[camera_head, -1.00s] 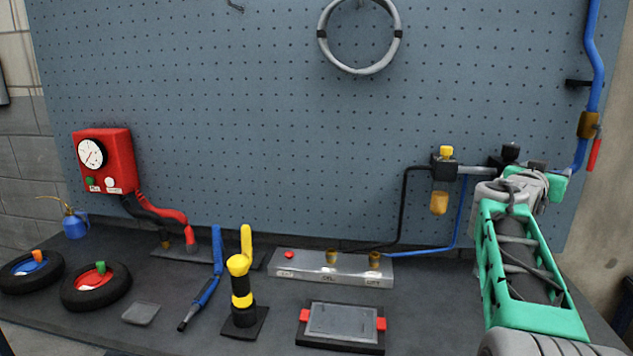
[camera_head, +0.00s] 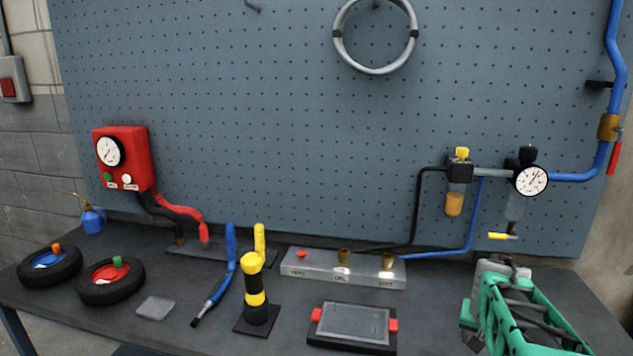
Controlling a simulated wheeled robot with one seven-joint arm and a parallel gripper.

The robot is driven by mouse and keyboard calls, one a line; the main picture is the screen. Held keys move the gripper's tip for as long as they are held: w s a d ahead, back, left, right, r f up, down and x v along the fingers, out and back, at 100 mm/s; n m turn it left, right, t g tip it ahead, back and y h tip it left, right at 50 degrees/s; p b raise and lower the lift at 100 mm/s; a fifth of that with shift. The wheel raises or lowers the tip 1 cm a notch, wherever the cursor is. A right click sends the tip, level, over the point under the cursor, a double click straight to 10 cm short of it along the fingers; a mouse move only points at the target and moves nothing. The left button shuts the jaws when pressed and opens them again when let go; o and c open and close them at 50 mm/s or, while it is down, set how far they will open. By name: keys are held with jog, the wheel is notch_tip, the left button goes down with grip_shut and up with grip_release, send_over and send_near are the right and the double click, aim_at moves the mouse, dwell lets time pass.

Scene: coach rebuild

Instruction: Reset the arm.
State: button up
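My arm is the green and grey link at the lower right of the head view, over the right end of the dark bench (camera_head: 440,310). Its visible end is bent down low. My gripper's fingers do not show. No object is seen held. The arm stands to the right of the grey tablet with red side grips (camera_head: 352,323) and apart from it.
A metal block with brass ports (camera_head: 343,268) and a yellow-black post (camera_head: 255,290) stand mid-bench. Two small wheels (camera_head: 110,281) (camera_head: 48,266) lie left. A pegboard (camera_head: 270,110) behind holds a red gauge box (camera_head: 123,158) and a regulator with a dial (camera_head: 531,180).

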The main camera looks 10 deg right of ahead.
jog(key=s+a+f+n+g+y, duration=0.1)
jog(key=s+a+f+n+y, duration=0.15)
jog(key=s+a, duration=0.5)
jog(key=s+a+f+n+g+y, duration=0.1)
jog(key=s+a+f+n, duration=0.3)
jog(key=a, duration=0.7)
jog(key=s+a+r+t, duration=0.1)
jog(key=a+r, duration=0.4)
jog(key=a, duration=0.4)
jog(key=shift+r+n+t, duration=0.3)
jog(key=shift+n+t, duration=0.1)
jog(key=shift+n, duration=0.05)
